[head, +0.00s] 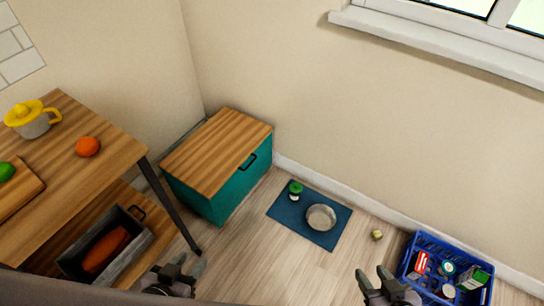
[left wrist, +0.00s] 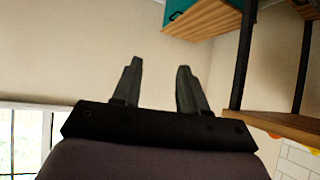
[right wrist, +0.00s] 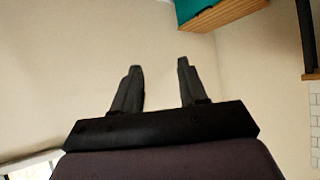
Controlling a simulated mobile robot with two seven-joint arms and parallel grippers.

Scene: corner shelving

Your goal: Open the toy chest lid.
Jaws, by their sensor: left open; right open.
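The toy chest (head: 240,187) stands in the room corner in the head view, with a teal body and a dark handle (head: 248,162) on its front. Its wood-grain lid (head: 218,150) lies shut on top. The chest also shows at the top of the left wrist view (left wrist: 200,20) and of the right wrist view (right wrist: 222,14). My left gripper (head: 184,267) is open and empty at the bottom of the head view, well apart from the chest. My right gripper (head: 374,274) is open and empty further right, also far from the chest.
A wooden table (head: 95,180) with a dark leg (head: 170,207) stands left of the chest, with a grey bin (head: 138,247) on its lower shelf. A blue mat (head: 285,207) with a metal bowl (head: 321,217) and a blue crate (head: 455,250) are right. Floor before the chest is clear.

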